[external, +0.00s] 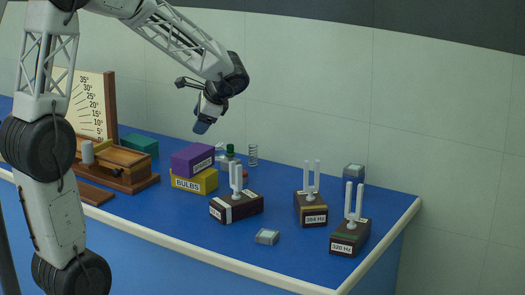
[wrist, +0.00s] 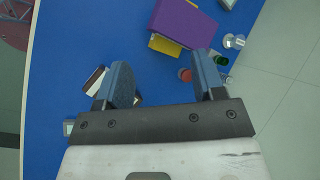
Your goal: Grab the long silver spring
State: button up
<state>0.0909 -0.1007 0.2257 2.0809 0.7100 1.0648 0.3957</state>
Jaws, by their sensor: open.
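My gripper (external: 202,126) hangs above the bench, up and to the left of the spring in the external view. Its two blue-padded fingers are spread with nothing between them, as the wrist view (wrist: 163,64) also shows.
A purple box (external: 192,159) sits on a yellow box (external: 195,182) left of the spring. Tuning forks on dark blocks (external: 237,206) are in front and to the right. Open blue surface (external: 285,185) lies between.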

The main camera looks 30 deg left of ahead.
jog(key=w+f+m+y, duration=0.2)
jog(key=w+f, duration=0.1)
jog(key=w, duration=0.4)
jog(key=w+f+m+y, duration=0.1)
jog(key=w+f+m, duration=0.25)
jog(key=w, duration=0.45)
jog(key=m+t+y, duration=0.3)
jog(key=m+t, duration=0.1)
jog(key=m, duration=0.2)
send_near(256, 153)
jog(key=x, duration=0.4)
jog(key=shift+w+d+r, duration=0.1)
jog(key=shift+w, duration=0.2)
jog(key=shift+x, duration=1.3)
jog(key=shift+s+x, duration=0.15)
jog(key=shift+x, duration=1.15)
jog(key=shift+s+x, duration=0.2)
jog(key=shift+x, duration=1.1)
